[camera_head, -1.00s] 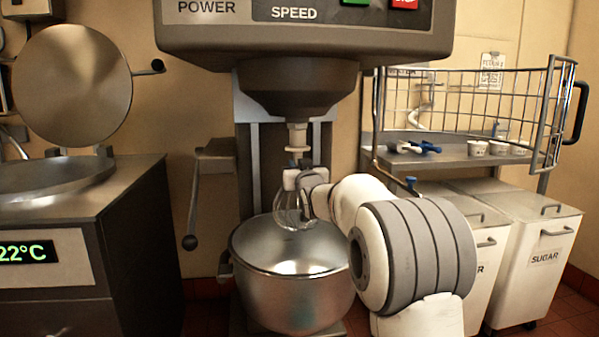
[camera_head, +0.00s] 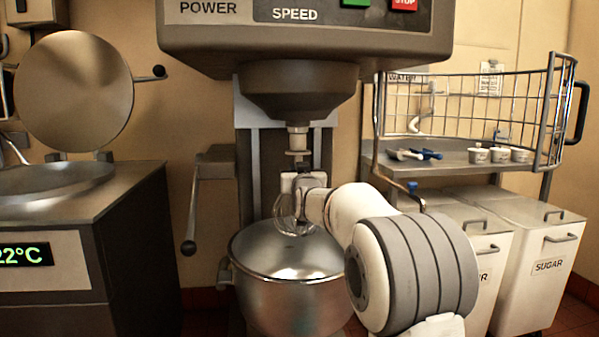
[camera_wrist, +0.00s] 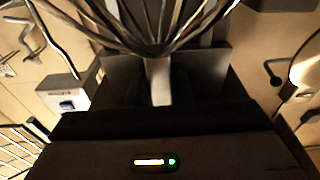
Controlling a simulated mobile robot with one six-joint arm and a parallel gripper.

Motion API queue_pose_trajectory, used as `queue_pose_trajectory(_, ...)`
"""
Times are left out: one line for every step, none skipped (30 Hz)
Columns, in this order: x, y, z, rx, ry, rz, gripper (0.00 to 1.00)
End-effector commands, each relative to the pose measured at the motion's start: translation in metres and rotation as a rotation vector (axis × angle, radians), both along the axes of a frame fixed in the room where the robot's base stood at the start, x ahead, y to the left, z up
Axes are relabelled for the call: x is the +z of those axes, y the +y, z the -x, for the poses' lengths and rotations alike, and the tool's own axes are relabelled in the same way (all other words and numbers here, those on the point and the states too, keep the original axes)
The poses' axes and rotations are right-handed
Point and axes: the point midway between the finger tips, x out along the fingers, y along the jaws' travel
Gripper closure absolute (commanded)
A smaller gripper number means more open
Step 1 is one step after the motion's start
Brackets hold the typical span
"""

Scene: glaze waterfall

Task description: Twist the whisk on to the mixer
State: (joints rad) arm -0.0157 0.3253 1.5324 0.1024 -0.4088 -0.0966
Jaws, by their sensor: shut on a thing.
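The mixer (camera_head: 300,85) stands in the middle of the head view, with its pale drive shaft (camera_head: 297,141) pointing down from the head. My gripper (camera_head: 302,182) is just below the shaft and shut on the whisk (camera_head: 290,214). The whisk hangs upright, its wire loops down, above the mouth of the steel bowl (camera_head: 290,295). A thin vertical piece shows between shaft and gripper; I cannot tell whether whisk and shaft touch. In the wrist view the whisk's stem (camera_wrist: 158,82) is between my fingers, with the wires spreading toward the top edge.
A lever (camera_head: 192,205) hangs left of the mixer column. A steel counter with a round lidded pan (camera_head: 50,180) is at left. At right are a wire guard (camera_head: 470,105), a shelf with blue-handled tools (camera_head: 415,154) and small cups (camera_head: 500,155), and white bins (camera_head: 530,245).

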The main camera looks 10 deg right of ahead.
Motion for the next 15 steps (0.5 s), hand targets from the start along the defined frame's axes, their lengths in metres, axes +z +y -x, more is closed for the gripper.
queue_pose_trajectory(0.0092, -0.0066, 0.0009, -0.021, -0.019, -0.005, 1.00)
queue_pose_trajectory(0.0093, -0.0067, 0.0009, -0.032, -0.019, -0.005, 1.00)
queue_pose_trajectory(0.0093, -0.0069, 0.0009, -0.046, -0.020, -0.005, 1.00)
queue_pose_trajectory(0.0092, -0.0069, 0.0010, -0.056, -0.019, -0.004, 1.00)
queue_pose_trajectory(0.0090, -0.0069, 0.0010, -0.066, -0.018, -0.004, 1.00)
queue_pose_trajectory(0.0085, -0.0068, 0.0011, -0.079, -0.016, -0.003, 1.00)
queue_pose_trajectory(0.0106, -0.0072, 0.0010, -0.082, -0.016, -0.002, 1.00)
queue_pose_trajectory(0.0111, -0.0072, 0.0008, -0.085, -0.016, -0.002, 1.00)
queue_pose_trajectory(0.0113, -0.0071, 0.0007, -0.089, -0.017, -0.001, 1.00)
queue_pose_trajectory(0.0115, -0.0072, 0.0007, -0.092, -0.018, -0.003, 1.00)
queue_pose_trajectory(0.0115, -0.0072, 0.0006, -0.096, -0.018, -0.003, 1.00)
queue_pose_trajectory(0.0115, -0.0072, 0.0005, -0.100, -0.018, -0.004, 1.00)
queue_pose_trajectory(0.0115, -0.0071, 0.0004, -0.103, -0.018, -0.002, 1.00)
queue_pose_trajectory(0.0114, -0.0072, 0.0003, -0.107, -0.018, -0.003, 1.00)
queue_pose_trajectory(0.0114, -0.0074, 0.0003, -0.112, -0.018, -0.004, 1.00)
